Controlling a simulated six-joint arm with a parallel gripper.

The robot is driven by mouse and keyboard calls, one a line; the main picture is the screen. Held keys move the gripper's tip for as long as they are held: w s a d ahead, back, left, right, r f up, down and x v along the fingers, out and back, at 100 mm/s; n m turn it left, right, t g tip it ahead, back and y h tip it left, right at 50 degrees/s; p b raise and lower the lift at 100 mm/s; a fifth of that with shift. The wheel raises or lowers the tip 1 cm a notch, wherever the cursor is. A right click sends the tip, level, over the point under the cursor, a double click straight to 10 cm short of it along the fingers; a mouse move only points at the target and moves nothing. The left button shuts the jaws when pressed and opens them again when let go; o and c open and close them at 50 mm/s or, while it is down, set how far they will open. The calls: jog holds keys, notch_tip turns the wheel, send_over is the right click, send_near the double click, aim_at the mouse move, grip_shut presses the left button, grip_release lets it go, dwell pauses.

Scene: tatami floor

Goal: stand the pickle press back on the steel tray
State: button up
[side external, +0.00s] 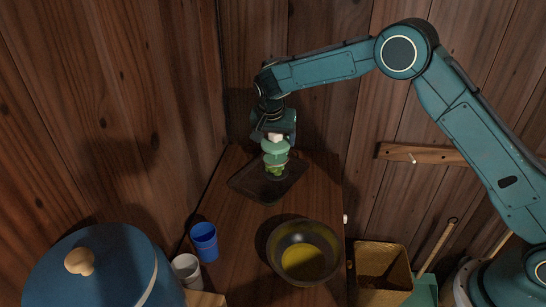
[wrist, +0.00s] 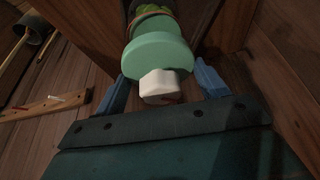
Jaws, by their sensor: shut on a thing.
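The pickle press (side external: 274,150) has a mint green lid, a white knob and a clear body with green contents. It is upright over the dark steel tray (side external: 248,187) in the side view. I cannot tell whether its base touches the tray. My gripper (side external: 274,135) comes down from above and is shut on the press at its top. In the wrist view the blue fingers of my gripper (wrist: 163,82) stand on either side of the press's white knob (wrist: 158,84), below the green lid. The tray is not clearly visible in the wrist view.
The tray lies at the back of a narrow wooden top (side external: 233,223) between plank walls. A dark bowl with yellow inside (side external: 275,238), a blue cup (side external: 204,241) and a white cup (side external: 186,270) stand nearer the front. A large blue lidded tub (side external: 100,270) is at lower left.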

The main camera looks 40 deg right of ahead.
jog(key=shift+f, duration=2.15)
jog(key=o, duration=2)
jog(key=shift+f, duration=0.1)
jog(key=v, duration=1.2)
